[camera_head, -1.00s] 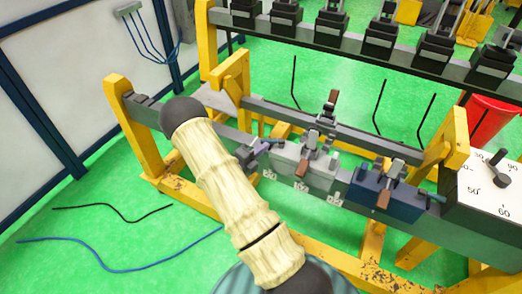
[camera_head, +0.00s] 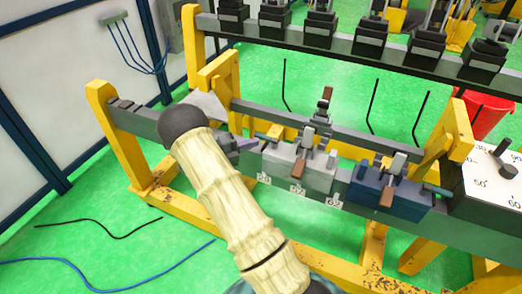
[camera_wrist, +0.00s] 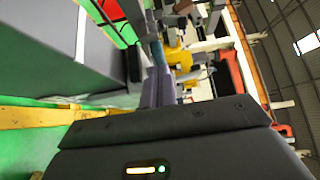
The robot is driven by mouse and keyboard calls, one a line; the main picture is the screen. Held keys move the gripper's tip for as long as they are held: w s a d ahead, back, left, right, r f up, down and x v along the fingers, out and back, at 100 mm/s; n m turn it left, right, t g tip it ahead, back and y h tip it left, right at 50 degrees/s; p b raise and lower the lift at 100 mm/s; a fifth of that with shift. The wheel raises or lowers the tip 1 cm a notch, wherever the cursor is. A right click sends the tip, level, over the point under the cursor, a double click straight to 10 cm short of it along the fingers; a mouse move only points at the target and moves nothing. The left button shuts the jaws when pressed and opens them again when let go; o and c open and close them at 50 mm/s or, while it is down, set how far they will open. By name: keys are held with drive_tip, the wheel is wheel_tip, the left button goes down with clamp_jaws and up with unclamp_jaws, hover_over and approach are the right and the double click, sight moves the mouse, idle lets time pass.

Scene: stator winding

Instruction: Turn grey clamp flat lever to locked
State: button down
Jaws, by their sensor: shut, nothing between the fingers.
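The grey clamp (camera_head: 318,177) sits on the long grey beam, right of my gripper in the head view. A brown-ended lever (camera_head: 299,168) hangs down at its front, and another brown-ended lever (camera_head: 326,98) stands up behind it. I cannot tell which part is the flat lever or whether it is locked. My gripper (camera_head: 240,146) is at the clamp's left side, partly hidden by my arm. Its purple-grey fingers (camera_wrist: 158,82) are shut and empty in the wrist view. A bluish rod (camera_wrist: 157,50) shows just beyond them; contact is unclear.
A blue clamp (camera_head: 410,201) stands to the right on the same beam, beside a dial box (camera_head: 490,160). Yellow frame posts (camera_head: 118,135) bound the beam. A rear rail (camera_head: 415,58) carries several dark clamps.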

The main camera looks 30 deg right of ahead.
drive_tip(key=shift+w+d+r+b, duration=0.15)
drive_tip(key=shift+w+d+b, duration=0.05)
drive_tip(key=shift+w+b, duration=0.2)
idle(0.3)
drive_tip(key=shift+a, duration=0.1)
drive_tip(key=shift+s+a+b, duration=0.25)
drive_tip(key=shift+a+b, duration=0.1)
drive_tip(key=shift+a, duration=0.2)
drive_tip(key=a+b, duration=0.2)
drive_tip(key=a, duration=1)
